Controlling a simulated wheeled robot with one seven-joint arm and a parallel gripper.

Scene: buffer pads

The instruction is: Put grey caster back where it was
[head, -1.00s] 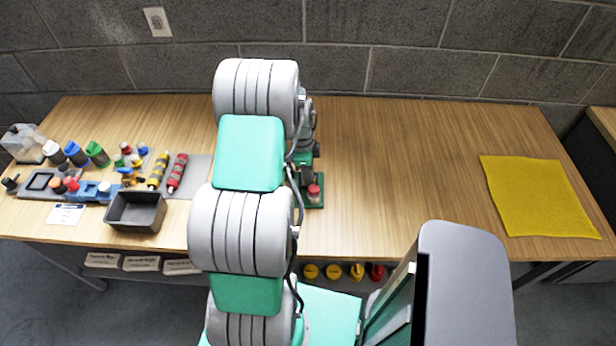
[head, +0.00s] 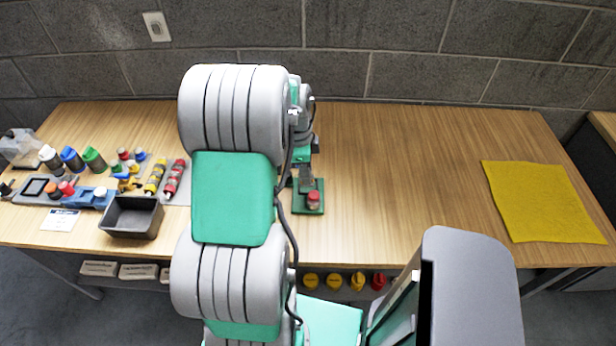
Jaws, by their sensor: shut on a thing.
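My gripper (head: 306,178) is largely hidden behind my own arm. Its end shows just right of the arm, low over the back of a small green pad (head: 301,209) on the table. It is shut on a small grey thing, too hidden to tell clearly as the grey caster. A small red-topped jar (head: 313,201) stands on the front right part of the green pad, close in front of the gripper. I cannot make out a grey caster elsewhere.
At left are several coloured-cap jars (head: 94,160), red and yellow rolls (head: 174,177), a blue holder (head: 90,198) and a dark open bin (head: 131,218). A yellow cloth (head: 543,200) lies at right. The table between pad and cloth is clear.

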